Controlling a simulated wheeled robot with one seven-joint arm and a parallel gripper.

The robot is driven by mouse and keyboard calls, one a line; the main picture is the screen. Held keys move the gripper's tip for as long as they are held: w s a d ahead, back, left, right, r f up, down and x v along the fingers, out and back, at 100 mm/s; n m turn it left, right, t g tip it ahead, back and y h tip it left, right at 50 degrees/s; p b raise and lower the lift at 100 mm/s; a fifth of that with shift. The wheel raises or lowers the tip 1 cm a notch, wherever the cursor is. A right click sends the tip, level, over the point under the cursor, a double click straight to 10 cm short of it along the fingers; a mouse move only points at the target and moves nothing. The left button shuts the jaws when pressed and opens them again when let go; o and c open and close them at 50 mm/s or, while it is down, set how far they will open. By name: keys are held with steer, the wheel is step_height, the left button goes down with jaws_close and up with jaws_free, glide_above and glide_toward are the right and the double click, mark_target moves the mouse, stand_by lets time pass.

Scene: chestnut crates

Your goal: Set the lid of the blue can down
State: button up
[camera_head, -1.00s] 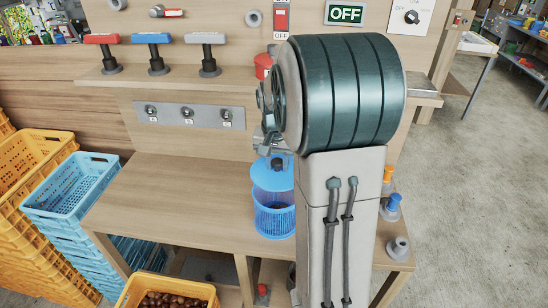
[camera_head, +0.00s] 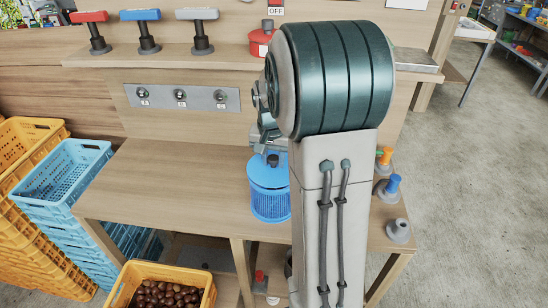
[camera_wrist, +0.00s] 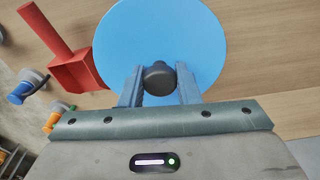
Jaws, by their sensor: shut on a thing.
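The blue can (camera_head: 270,203), with ribbed see-through sides, stands on the wooden bench left of my arm. Its blue lid (camera_head: 266,176) is level over the can's mouth, with no clear gap between them; whether it rests fully on the rim I cannot tell. In the wrist view the lid (camera_wrist: 160,30) is a flat blue disc with a dark knob (camera_wrist: 158,80). My gripper (camera_wrist: 158,74) is shut on this knob, one finger on each side. The can's body is hidden under the lid in the wrist view. In the head view my arm hides most of the gripper.
A red pot (camera_head: 260,43) stands on the shelf behind. In the wrist view a red object with a long handle (camera_wrist: 82,68) lies close to the lid. Pegs with coloured tops (camera_head: 392,185) stand right of my arm. The bench left of the can is clear.

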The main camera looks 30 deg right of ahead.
mark_target(272, 171)
steer(key=shift+f, duration=0.1)
steer(key=o, duration=1.1)
steer(key=shift+c, duration=0.2)
step_height(272, 171, up, 14)
steer(key=s+a+b, duration=0.1)
steer(key=shift+s+f, duration=0.15)
steer(key=s+a+f+n+t, duration=0.1)
steer(key=s+a+f+n, duration=0.2)
steer(key=s+a, duration=0.3)
steer(key=s+a+f+n+t, duration=0.1)
steer(key=s+a+f+n, duration=0.3)
steer(key=s, duration=0.7)
steer(key=shift+s+a+f+n+y, duration=0.2)
steer(key=shift+a+n+y, duration=0.2)
steer(key=shift+a, duration=0.8)
